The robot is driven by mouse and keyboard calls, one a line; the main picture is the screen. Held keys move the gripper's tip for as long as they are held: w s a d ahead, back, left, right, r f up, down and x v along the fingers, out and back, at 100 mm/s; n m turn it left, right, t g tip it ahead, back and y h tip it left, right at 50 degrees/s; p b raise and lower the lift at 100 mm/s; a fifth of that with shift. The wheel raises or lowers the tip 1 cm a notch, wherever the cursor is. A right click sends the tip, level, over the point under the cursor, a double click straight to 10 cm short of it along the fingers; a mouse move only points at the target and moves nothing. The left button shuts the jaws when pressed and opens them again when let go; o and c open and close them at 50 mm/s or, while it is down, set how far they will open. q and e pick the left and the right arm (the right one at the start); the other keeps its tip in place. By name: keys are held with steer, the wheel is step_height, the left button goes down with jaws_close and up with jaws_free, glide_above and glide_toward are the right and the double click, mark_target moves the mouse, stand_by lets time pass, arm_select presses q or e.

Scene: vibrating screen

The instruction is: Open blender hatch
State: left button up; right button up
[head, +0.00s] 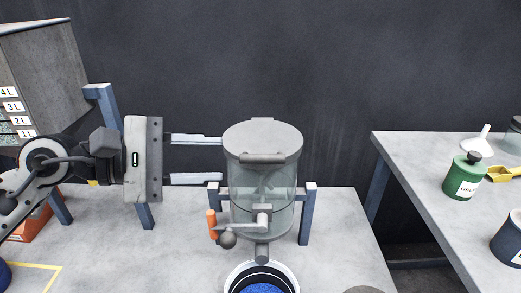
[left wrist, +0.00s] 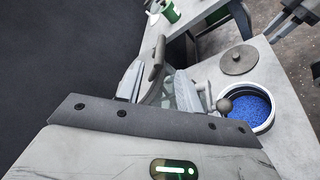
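The blender (head: 262,200) is an upright clear cylinder with a grey lid, the hatch (head: 262,133), which looks shut. A dark bar handle (head: 262,158) is on the hatch's front edge; it also shows in the left wrist view (left wrist: 156,58). My left gripper (head: 221,159) is level, at the left side of the blender's top. Its fingers are apart, one above the other, with tips close to the blender's left edge. In the left wrist view the handle appears between the fingers (left wrist: 158,82); contact cannot be told.
An orange-gripped lever (head: 212,222) and outlet spout (head: 262,252) project below the blender's front. A white-rimmed bowl of blue granules (head: 262,287) stands underneath. A side table (head: 415,165) at right holds a green bottle (head: 464,178). A volume-marked hopper (head: 45,75) stands at left.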

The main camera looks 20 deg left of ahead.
mark_target(247, 158)
arm_select(q)
steer(key=p+x, duration=0.2)
steer(key=x, duration=0.7)
steer(key=shift+d+f+p, duration=0.1)
steer(key=shift+p, duration=0.3)
jaws_close()
